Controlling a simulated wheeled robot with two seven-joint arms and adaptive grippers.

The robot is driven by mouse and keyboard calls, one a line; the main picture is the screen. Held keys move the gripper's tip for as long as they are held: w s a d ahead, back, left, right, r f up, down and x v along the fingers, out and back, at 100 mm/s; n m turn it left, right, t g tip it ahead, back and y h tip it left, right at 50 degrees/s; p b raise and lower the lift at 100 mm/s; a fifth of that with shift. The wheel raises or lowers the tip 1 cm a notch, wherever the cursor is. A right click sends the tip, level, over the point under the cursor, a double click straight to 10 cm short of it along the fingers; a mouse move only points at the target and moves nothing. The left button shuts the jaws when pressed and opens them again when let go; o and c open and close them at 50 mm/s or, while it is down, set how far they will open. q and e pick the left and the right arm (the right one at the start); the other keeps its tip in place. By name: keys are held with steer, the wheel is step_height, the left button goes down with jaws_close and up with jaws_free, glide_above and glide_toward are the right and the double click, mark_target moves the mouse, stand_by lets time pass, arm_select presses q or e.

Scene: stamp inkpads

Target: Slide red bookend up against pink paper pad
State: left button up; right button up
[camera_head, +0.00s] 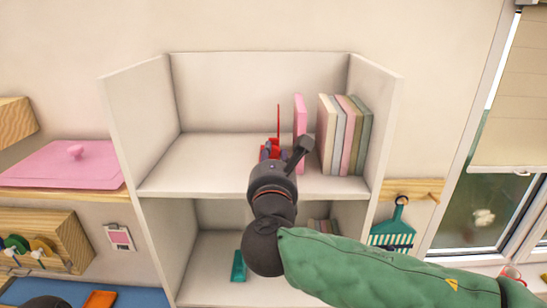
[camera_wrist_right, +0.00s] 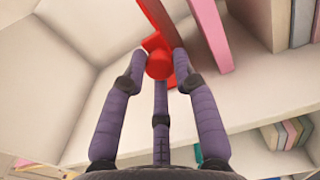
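The red bookend (camera_head: 278,118) stands on the upper shelf, a thin upright plate with a red knob (camera_wrist_right: 159,65) facing me. The pink paper pad (camera_head: 300,115) stands upright just to its right, with a narrow gap between them. My right gripper (camera_head: 271,153) is at the bookend, its fingertips mostly hidden behind its own body in the head view. In the right wrist view its purple fingers (camera_wrist_right: 160,62) close on both sides of the red knob, with a third finger below.
Several books (camera_head: 343,135) stand right of the pad, against the right wall. The white shelf (camera_head: 190,160) is bare left of the bookend. A teal object (camera_head: 238,266) is on the lower shelf. A pink lidded box (camera_head: 75,165) sits on the left ledge.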

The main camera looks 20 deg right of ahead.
jaws_close()
steer(key=d, duration=0.2)
steer(key=s+d+b, duration=0.1)
steer(key=d, duration=0.2)
steer(key=s+d+b, duration=0.1)
steer(key=d, duration=0.2)
steer(key=shift+s+f, duration=0.1)
steer(key=shift+s, duration=0.05)
steer(key=shift+a, duration=0.1)
steer(key=o, duration=0.8)
jaws_free()
steer(key=v, duration=1.2)
